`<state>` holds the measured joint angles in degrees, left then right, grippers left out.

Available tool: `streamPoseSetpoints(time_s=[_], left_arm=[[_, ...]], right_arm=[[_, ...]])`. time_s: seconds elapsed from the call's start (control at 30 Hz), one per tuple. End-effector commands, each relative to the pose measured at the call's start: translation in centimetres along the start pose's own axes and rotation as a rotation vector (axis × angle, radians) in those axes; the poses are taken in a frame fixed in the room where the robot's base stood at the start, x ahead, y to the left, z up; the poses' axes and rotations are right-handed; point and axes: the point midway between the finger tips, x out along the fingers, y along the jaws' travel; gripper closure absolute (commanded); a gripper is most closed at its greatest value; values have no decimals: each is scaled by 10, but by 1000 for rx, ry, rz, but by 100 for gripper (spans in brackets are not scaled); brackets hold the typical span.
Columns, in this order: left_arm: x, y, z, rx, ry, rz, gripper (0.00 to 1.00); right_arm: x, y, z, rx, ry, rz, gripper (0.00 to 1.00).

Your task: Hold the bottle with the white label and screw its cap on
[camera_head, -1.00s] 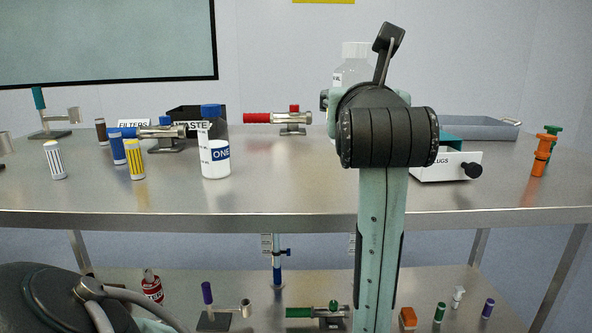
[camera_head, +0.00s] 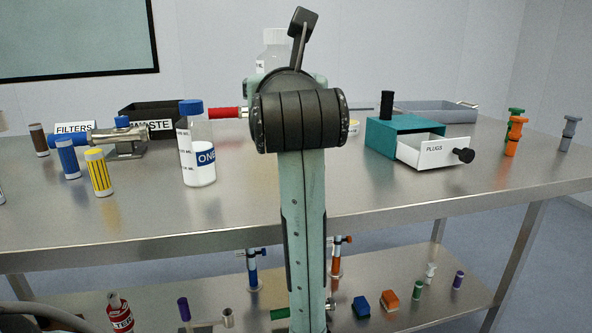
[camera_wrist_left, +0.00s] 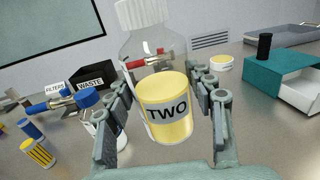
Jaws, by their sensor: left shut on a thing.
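In the head view the bottle's clear upper part (camera_head: 272,62) and cap show behind my left wrist. The wrist hides its lower part and my left fingers. My right gripper is in neither view.
A blue-capped bottle ONE (camera_head: 198,150) stands left of my arm. The table front right is clear.

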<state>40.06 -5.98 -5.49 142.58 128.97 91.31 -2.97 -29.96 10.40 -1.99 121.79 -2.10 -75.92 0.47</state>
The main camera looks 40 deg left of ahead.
Motion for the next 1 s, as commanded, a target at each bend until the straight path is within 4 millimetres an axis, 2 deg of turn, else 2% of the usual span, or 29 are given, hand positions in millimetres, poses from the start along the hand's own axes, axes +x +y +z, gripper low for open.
streamPoseSetpoints(time_s=[0.2, 0.4, 0.47, 0.63, 0.8, 1.0], left_arm=[[0, 0, 0, 0, -1, 0, 100], [1, 0, -1, 1, 0, 0, 100], [5, -2, -4, 4, 1, 2, 100], [32, -17, -24, 10, 4, 4, 100], [66, -37, -47, 8, 2, 2, 100], [95, -54, -65, 4, 1, 2, 100]], right_arm=[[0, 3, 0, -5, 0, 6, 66], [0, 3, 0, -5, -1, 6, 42], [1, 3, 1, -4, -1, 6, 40], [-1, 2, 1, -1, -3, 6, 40], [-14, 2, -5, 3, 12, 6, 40], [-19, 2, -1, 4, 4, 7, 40]])
